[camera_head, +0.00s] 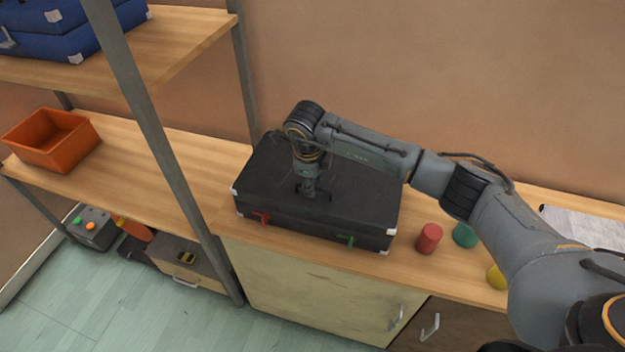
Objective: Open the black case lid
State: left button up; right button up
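The black case (360,215) lies flat on the wooden counter with its lid down. It has pale metal corners, a red latch (261,218) at the left of its front face and a green latch (347,240) at the right. My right gripper (311,194) points down over the middle of the lid, behind the two latches. It is small and dark here, so I cannot tell whether its fingers are open or whether they touch the lid. My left gripper is not in view.
On the counter (390,278) right of the case stand a red cylinder (429,239), a green one (465,235) and a yellow one (497,277). A shelf post (165,155) rises left of the case. An orange bin (50,140) and blue case (70,30) sit on shelves.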

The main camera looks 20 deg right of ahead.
jog(key=shift+c, duration=0.4)
grip_shut()
